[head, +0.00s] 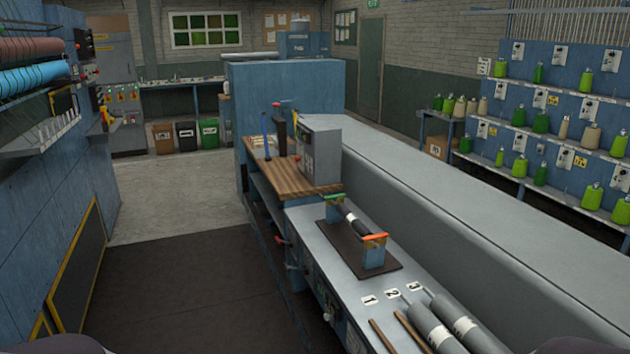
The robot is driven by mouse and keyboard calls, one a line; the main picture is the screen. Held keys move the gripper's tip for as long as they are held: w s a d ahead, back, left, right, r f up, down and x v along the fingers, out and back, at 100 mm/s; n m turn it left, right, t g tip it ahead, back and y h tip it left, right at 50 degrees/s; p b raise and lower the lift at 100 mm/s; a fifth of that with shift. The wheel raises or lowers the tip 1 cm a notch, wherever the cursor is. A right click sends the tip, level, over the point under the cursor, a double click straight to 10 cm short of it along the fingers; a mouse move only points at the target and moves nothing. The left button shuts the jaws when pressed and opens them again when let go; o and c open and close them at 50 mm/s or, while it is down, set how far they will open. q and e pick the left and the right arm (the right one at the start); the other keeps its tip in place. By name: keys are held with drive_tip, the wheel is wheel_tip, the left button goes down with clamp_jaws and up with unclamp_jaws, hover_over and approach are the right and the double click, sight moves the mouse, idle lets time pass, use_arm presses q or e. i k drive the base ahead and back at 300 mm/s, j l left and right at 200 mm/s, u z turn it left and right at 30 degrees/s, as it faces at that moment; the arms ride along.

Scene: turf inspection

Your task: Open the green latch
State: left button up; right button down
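The green latch (335,196) is a small green bar on top of the far blue upright of a roller stand. It appears to lie flat across the top of that upright. An orange latch (374,237) lies across the top of the near upright (374,255). A dark roller (352,217) with a pale band runs between the two uprights. The stand sits on a dark mat (352,256) on the grey bench. Neither of my grippers is in view.
Grey rollers (440,318) and thin brown sticks (390,335) lie on the near bench by number cards. A grey box (319,152) stands on the wooden top (278,175) beyond. A long grey raised surface (470,210) runs along the right. The dark floor mat (200,290) at left is clear.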

sight(335, 198)
drive_tip(key=i+j, duration=0.3)
drive_tip(key=i, duration=0.25)
drive_tip(key=i+j, duration=0.35)
drive_tip(key=i, duration=0.2)
drive_tip(key=i+j, duration=0.3)
drive_tip(key=i, duration=0.2)
drive_tip(key=i+j, duration=0.3)
drive_tip(key=i, duration=0.25)
drive_tip(key=i+j, duration=0.35)
drive_tip(key=i, duration=0.2)
drive_tip(key=i+j, duration=0.3)
drive_tip(key=i, duration=0.25)
